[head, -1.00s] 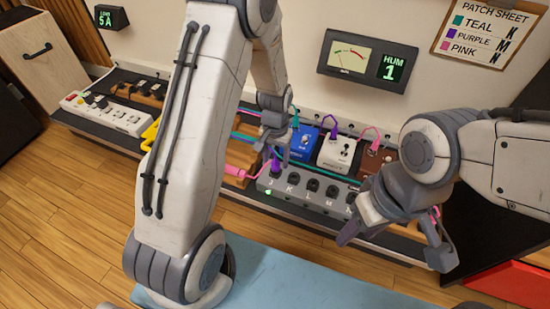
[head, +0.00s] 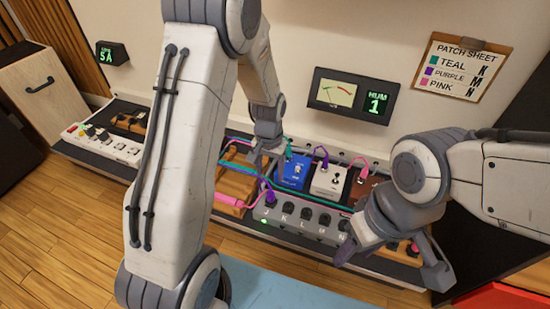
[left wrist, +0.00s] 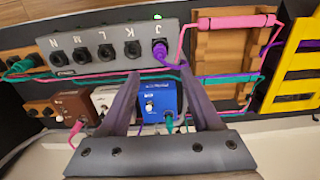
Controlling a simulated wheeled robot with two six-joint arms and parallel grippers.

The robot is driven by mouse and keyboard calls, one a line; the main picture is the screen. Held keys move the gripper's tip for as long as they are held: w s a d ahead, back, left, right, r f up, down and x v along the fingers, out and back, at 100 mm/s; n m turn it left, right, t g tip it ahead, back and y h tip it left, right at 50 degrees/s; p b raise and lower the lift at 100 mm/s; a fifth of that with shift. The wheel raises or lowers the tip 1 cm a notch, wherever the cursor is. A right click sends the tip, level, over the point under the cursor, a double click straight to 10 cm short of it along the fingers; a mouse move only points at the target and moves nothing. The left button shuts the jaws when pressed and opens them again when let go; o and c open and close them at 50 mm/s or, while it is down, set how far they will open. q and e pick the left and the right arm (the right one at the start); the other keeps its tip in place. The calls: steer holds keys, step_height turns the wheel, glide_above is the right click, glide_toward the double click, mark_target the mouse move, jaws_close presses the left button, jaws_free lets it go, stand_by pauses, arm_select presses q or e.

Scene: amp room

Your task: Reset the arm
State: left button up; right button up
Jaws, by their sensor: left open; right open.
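My left gripper (head: 268,170) is open above the pedalboard, a little above and behind the purple plug (head: 268,194). In the left wrist view its two fingers (left wrist: 163,90) are spread with nothing held; the blue pedal (left wrist: 158,100) shows beyond them. The purple plug (left wrist: 160,50) stands in socket J of the grey switch box (left wrist: 110,48), beside a lit green lamp. Sockets K, L and M look empty. My right gripper (head: 392,268) is open and empty at the right, in front of the board's right end and partly hiding it.
A white pedal (head: 329,181) and a wooden block (head: 237,175) with a pink cable plug flank the blue pedal (head: 293,172). A white power strip (head: 100,142) lies at left. The hum meter (head: 350,98) reads 1. The patch sheet (head: 465,68) hangs on the wall.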

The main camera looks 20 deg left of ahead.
arm_select(q)
steer(key=s+d+r+m+p, duration=0.25)
steer(key=s+d+r, duration=0.2)
steer(key=r, duration=0.45)
steer(key=s+d+r+m+p, duration=0.1)
steer(key=s+d+r+p, duration=0.3)
steer(key=d+r, duration=0.3)
steer(key=s+d+r+m+h+p, duration=0.15)
steer(key=s+r+m+p, duration=0.4)
steer(key=s+r, duration=0.9)
step_height(320, 180, up, 36)
steer(key=n+p, duration=0.2)
steer(key=p, duration=3.6)
steer(key=shift+s+d, duration=0.3)
steer(key=shift+d, duration=0.15)
steer(key=shift+f+y, duration=0.1)
steer(key=shift+y, duration=0.15)
